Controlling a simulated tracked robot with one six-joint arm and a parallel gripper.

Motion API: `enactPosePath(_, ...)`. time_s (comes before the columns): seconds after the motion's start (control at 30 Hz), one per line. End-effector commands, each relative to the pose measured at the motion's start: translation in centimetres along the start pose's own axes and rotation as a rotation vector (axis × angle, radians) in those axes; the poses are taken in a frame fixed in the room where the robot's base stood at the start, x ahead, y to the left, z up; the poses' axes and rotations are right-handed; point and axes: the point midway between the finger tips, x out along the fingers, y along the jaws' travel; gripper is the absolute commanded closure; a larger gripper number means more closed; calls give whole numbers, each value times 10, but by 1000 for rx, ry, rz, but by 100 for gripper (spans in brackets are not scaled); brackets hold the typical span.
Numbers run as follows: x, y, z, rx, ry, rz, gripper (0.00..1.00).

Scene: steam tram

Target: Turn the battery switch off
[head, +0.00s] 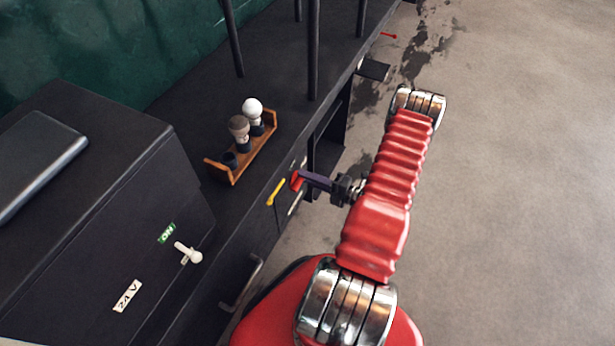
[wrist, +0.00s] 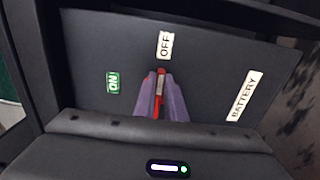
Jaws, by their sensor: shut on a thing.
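The battery switch has a red handle (wrist: 158,92) on a dark panel. In the wrist view the handle points up toward the white OFF label (wrist: 165,45). The green ON label (wrist: 113,82) is to its left, and a BATTERY label (wrist: 242,95) is to its right. My gripper (wrist: 160,96) has its purple fingers on both sides of the red handle, shut on it. In the head view my gripper (head: 305,180) reaches left to the red handle (head: 296,181) at the side of the dark bench. The switch's base is hidden by the fingers.
A yellow lever (head: 276,191) is close left of my gripper. A wooden rack (head: 234,174) with knobbed pieces stands on the bench. A dark box with a white toggle (head: 188,253) is at left. Dark posts (head: 313,50) rise behind. The floor at right is clear.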

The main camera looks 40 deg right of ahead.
Motion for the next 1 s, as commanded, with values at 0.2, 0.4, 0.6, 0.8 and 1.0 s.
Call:
enactPosePath(0.2, -1, -2, 4, 19, -9, -7, 100)
enactPosePath(0.4, -1, -3, 4, 20, -9, -8, 100)
enactPosePath(0.6, -1, -3, 3, 20, -9, -8, 82)
enactPosePath(0.8, -1, -2, 2, 21, -5, -5, 71)
enactPosePath(1.0, -1, -2, 1, 21, -4, -3, 71)
